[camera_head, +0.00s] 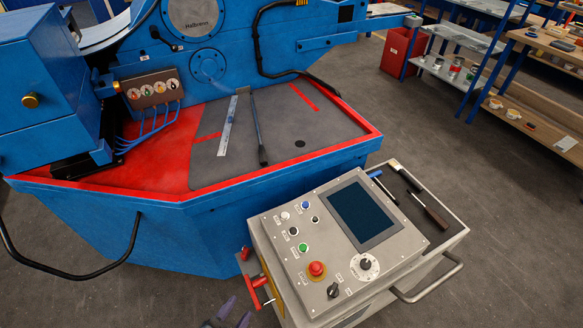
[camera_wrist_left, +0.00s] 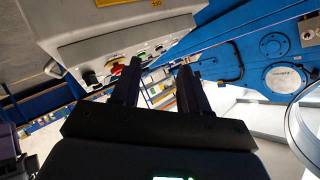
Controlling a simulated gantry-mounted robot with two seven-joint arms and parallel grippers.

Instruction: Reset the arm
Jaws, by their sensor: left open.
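My left gripper (camera_head: 237,310) shows only by its dark fingertips at the bottom edge of the head view, just left of the grey control console (camera_head: 285,262). In the left wrist view the two fingers of my left gripper (camera_wrist_left: 160,82) stand apart with nothing between them. The console (camera_wrist_left: 75,45) fills the upper left of that view, with its red emergency button showing beyond the left finger. A red handle (camera_head: 257,284) sticks out from the console's left side, close to the fingertips. The rest of my left arm is hidden, and my right gripper is in neither view.
A blue machine (camera_head: 190,225) with a red-edged bed stands behind the console; a steel ruler (camera_head: 228,125) and a dark rod (camera_head: 258,128) lie on it. A brush and a dark-handled tool (camera_head: 425,208) lie on the console. Shelves (camera_head: 530,125) stand at right; grey floor between is clear.

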